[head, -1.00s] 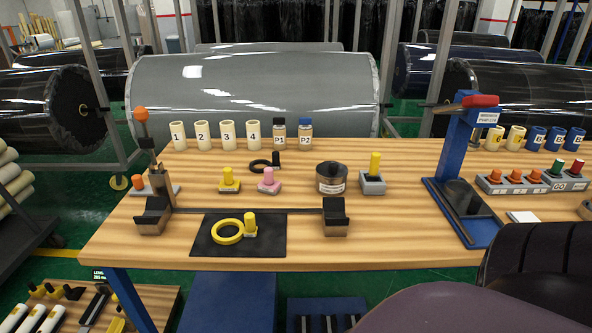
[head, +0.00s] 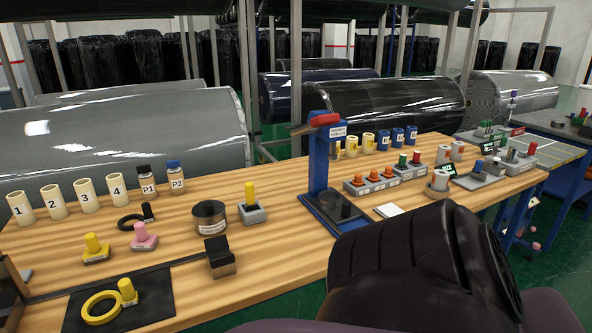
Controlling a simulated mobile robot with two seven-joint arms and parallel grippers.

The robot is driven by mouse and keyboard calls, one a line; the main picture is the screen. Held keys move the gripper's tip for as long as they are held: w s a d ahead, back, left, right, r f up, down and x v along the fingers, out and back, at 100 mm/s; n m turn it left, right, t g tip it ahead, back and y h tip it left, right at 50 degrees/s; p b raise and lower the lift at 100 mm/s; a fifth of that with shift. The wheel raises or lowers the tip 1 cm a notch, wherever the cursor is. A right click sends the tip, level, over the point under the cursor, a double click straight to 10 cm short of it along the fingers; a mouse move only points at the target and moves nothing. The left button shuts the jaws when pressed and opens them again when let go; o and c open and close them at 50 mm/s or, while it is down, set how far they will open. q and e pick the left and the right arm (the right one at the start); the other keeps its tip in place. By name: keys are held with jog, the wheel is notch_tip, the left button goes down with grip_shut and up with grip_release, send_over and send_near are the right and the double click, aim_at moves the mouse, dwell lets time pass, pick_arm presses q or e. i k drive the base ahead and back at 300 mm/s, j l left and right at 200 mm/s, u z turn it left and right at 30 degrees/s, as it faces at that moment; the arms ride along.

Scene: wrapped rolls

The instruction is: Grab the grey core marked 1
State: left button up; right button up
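Several pale hollow cores stand in a row at the left back of the wooden table. The leftmost is a cream core marked 1 (head: 20,207), upright and apart from its neighbours. I cannot read a mark on these grey ones. A large dark shape fills the lower right and hides the table's front edge there.
The wooden table (head: 290,236) has a blue press stand (head: 318,155) in the middle. Nearby are a button box (head: 372,183), a white pad (head: 387,211), yellow cores (head: 368,142) and blue cores (head: 397,137). A second table (head: 535,140) stands at the right.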

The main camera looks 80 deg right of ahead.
aim_at(439, 180)
jog(key=z, duration=3.3)
jog(key=i+l+u, duration=0.5)
jog(key=l, duration=0.15)
jog(key=i+l+u, duration=0.25)
jog(key=l, duration=0.15)
jog(key=i+l+u, duration=0.25)
jog(key=l, duration=0.15)
jog(key=k, duration=0.1)
